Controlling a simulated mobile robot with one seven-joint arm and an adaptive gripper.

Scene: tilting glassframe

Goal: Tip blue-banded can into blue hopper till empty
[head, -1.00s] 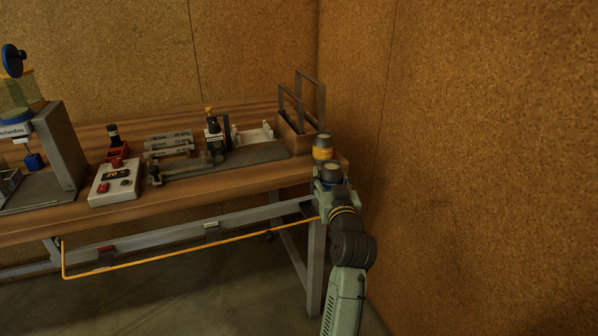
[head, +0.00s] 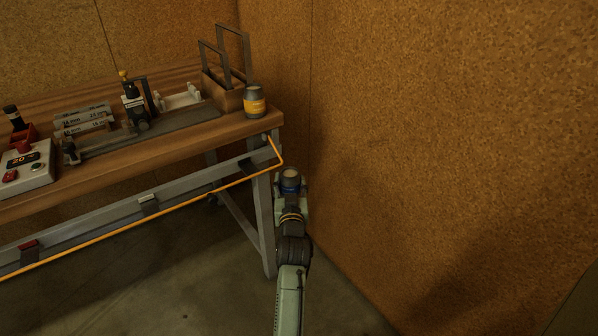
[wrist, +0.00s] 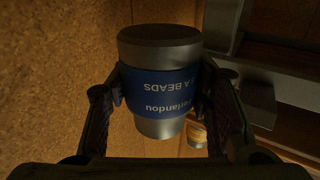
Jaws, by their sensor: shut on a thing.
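The blue-banded can (wrist: 162,85) is grey metal with a blue label whose lettering reads upside down in the wrist view. My gripper (wrist: 165,95) is shut on it, with one finger on each side of the blue band. In the head view the can (head: 290,180) shows above my gripper (head: 290,190), beyond the bench's right end and clear of the bench top. The can looks upright there. Its contents cannot be seen. The blue hopper is not in view now.
A yellow-banded can (head: 254,102) stands at the bench's right corner, beside a wooden holder (head: 228,97) with grey frames. A control box (head: 22,168) sits at the left. An orange rail (head: 120,229) runs along the bench front. The cork wall (head: 450,140) is close on the right.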

